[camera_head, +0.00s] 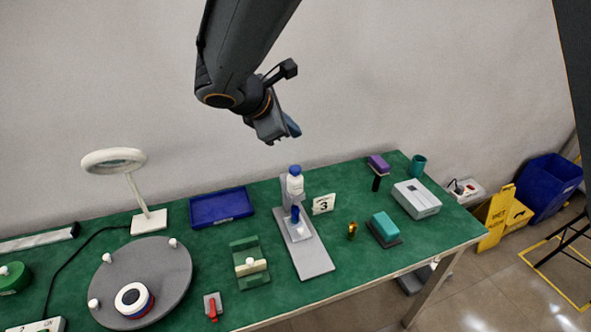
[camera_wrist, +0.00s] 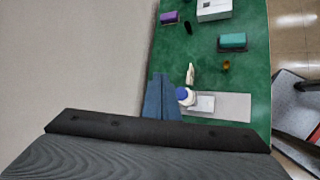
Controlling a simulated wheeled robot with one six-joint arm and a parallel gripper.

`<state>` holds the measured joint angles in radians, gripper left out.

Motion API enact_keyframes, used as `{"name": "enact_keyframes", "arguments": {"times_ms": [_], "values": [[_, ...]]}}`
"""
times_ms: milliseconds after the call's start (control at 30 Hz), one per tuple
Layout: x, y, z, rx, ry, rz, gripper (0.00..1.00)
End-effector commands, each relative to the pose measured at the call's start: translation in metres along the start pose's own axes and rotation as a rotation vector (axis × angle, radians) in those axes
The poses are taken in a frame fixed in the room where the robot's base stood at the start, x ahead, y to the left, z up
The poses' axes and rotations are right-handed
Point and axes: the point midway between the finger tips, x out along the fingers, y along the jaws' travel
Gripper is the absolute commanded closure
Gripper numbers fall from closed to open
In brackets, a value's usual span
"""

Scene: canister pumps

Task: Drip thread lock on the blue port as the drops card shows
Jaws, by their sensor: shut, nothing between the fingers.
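A white bottle with a blue cap (camera_head: 295,183) stands upright at the top of a grey dispenser stand (camera_head: 312,258). A small blue cylinder (camera_head: 295,214) shows below the bottle, over a pale plate; I cannot tell whether it is the blue port or part of the dispenser. A white card with the number 3 (camera_head: 323,204) stands just right of the stand. My gripper (camera_head: 293,129) is shut and empty, high above the table and above the bottle. In the wrist view its blue fingers (camera_wrist: 163,98) are together, with the bottle's blue cap (camera_wrist: 183,94) just right of them.
A grey round plate (camera_head: 170,262) with white knobs carries a white, red and blue ring. A blue tray (camera_head: 222,206), a green fixture (camera_head: 249,265), a lamp (camera_head: 150,221), a teal block (camera_head: 385,226), a brass fitting (camera_head: 352,230) and a white box (camera_head: 417,198) surround the stand.

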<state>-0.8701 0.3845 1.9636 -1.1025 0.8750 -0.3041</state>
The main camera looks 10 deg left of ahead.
Motion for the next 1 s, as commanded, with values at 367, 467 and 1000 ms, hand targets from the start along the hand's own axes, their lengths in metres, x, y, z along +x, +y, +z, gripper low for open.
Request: {"name": "enact_keyframes", "arguments": {"times_ms": [367, 467, 1000], "values": [[0.036, -0.026, -0.026, -0.002, 0.0, -0.001, 1.0], [0.045, -0.032, -0.032, -0.001, 0.0, 0.0, 1.0], [0.052, -0.038, -0.038, 0.0, 0.0, 0.0, 1.0]]}}
